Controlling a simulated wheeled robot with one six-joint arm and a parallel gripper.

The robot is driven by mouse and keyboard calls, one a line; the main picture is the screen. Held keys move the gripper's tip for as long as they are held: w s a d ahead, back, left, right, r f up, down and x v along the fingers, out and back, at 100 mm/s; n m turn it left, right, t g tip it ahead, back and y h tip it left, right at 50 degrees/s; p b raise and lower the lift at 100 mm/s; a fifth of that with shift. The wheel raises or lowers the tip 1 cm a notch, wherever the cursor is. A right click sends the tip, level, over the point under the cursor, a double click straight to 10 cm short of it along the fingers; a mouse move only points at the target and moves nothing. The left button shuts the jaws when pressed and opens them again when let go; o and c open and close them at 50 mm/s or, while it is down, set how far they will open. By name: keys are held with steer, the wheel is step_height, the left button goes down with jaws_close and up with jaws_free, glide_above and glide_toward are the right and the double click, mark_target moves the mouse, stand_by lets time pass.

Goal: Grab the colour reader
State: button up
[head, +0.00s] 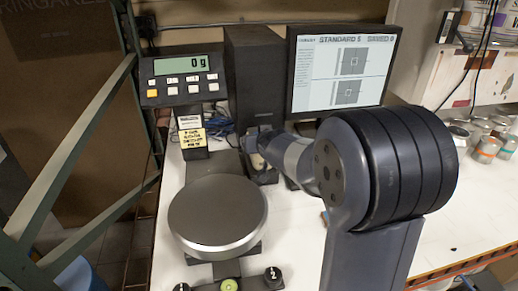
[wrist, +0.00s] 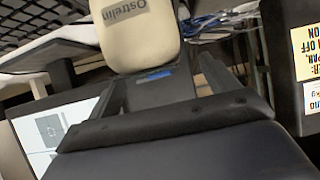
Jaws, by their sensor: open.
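The colour reader (wrist: 138,32) is a cream, rounded device with dark lettering, at the top middle of the wrist view. A dark part with a small blue mark adjoins its lower end. In the head view a small cream patch of it (head: 257,162) shows beside the black speaker-like box, mostly hidden by my gripper and arm. My gripper (wrist: 160,78) is open, its two dark fingers apart on either side of the reader's lower end. I cannot tell whether they touch it. In the head view my gripper (head: 264,142) is largely hidden by my wrist.
A scale with a round metal pan (head: 218,214) stands front left, its display (head: 183,78) reading 0 g. A black box (head: 254,75) and a monitor (head: 340,72) stand behind my arm. Several cans (head: 487,149) are at the right.

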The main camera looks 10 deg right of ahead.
steer(key=x, duration=0.3)
steer(key=shift+w+d, duration=0.1)
steer(key=shift+w, duration=0.05)
steer(key=shift+c, duration=0.3)
steer(key=c, duration=1.4)
steer(key=shift+c, duration=0.4)
steer(key=shift+r, duration=0.2)
